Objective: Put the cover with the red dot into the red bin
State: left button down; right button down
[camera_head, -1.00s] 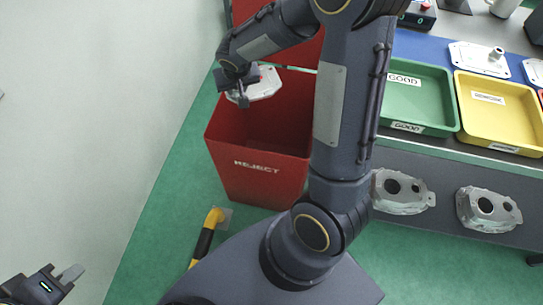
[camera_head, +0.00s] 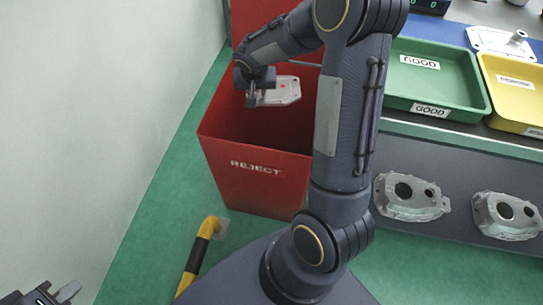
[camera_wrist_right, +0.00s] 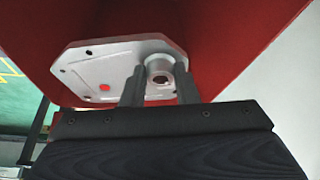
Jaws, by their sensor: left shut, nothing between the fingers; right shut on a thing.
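The cover with the red dot (camera_head: 284,90) is a pale metal plate held over the mouth of the red bin (camera_head: 252,176), which is marked REJECT. My right gripper (camera_head: 252,98) is shut on it. In the right wrist view the cover (camera_wrist_right: 100,72) shows its red dot, and the fingers of my right gripper (camera_wrist_right: 160,88) close around its round boss. The red bin's inner wall (camera_wrist_right: 225,35) lies behind it. My left gripper (camera_head: 68,290) is shut and empty at the lower left, far from the bin.
A green GOOD tray (camera_head: 440,85) and a yellow tray (camera_head: 515,90) stand at the right. Another cover (camera_head: 500,42) lies behind them. Two castings (camera_head: 408,197) (camera_head: 505,215) sit on the grey shelf. A yellow-black post (camera_head: 200,250) stands before the bin.

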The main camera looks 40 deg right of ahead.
jog(key=shift+f, duration=0.75)
jog(key=c, duration=1)
grip_release()
jog(key=shift+c, duration=0.2)
jog(key=shift+r, duration=0.1)
jog(key=p+v, duration=0.1)
jog(key=v, duration=0.5)
jog(key=shift+s+r, duration=0.1)
jog(key=shift+r, duration=0.1)
jog(key=shift+s+a+r, duration=0.2)
jog(key=shift+s+r, duration=0.05)
jog(key=shift+r, duration=0.35)
